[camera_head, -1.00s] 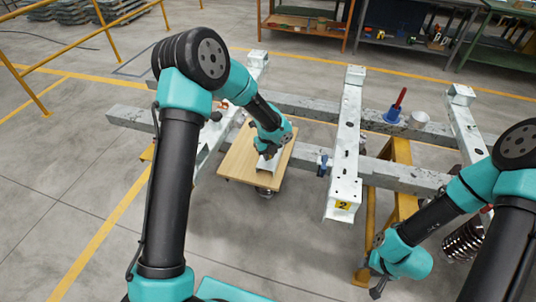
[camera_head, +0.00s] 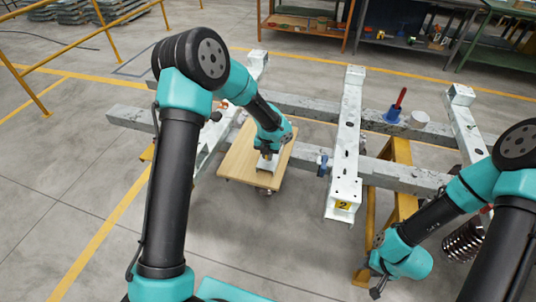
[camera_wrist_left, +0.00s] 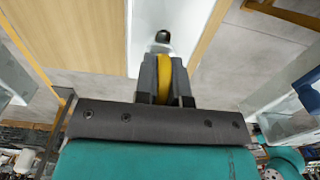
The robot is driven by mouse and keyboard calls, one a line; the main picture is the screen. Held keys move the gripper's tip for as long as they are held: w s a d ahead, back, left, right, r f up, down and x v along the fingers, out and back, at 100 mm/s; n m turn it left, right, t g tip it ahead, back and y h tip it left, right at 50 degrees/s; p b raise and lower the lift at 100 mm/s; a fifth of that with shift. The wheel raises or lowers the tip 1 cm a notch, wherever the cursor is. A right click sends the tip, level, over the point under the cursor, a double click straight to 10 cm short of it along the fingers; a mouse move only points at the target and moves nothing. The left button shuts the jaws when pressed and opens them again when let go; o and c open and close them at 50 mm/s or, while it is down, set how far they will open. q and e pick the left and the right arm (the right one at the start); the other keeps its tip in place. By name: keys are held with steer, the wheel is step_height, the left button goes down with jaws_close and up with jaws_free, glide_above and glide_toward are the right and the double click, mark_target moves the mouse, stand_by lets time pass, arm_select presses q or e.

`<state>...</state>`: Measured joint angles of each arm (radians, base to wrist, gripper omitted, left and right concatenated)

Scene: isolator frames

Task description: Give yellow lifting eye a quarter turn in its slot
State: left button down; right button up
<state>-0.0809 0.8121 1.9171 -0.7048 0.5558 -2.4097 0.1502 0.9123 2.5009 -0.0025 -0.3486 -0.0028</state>
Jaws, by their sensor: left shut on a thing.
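The yellow lifting eye (camera_wrist_left: 165,78) shows edge-on between the jaws of my left gripper (camera_wrist_left: 163,80) in the left wrist view. The jaws are shut on it. A dark round opening (camera_wrist_left: 162,37) in a white metal part (camera_wrist_left: 150,20) lies just beyond the fingertips. The eye's lower end and its slot are hidden by the jaws. In the head view my left gripper (camera_head: 267,151) points down at the white part on the wooden-topped trolley (camera_head: 238,163); the eye cannot be made out there. My right gripper (camera_head: 377,292) hangs low at right, away from the trolley; its jaws are too small to read.
A white crossbeam marked 2 (camera_head: 346,150) stands right of the trolley, with a blue clamp (camera_head: 322,165) beside it. Long grey beams run behind. A blue-based red-handled tool (camera_head: 394,112) and a white cup (camera_head: 419,118) stand on the frame. Open floor lies in front.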

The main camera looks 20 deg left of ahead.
arm_select(q)
steer(key=c, duration=1.1)
jaws_free()
steer(key=shift+r, duration=0.1)
step_height(320, 180, up, 17)
steer(key=shift+r, duration=0.1)
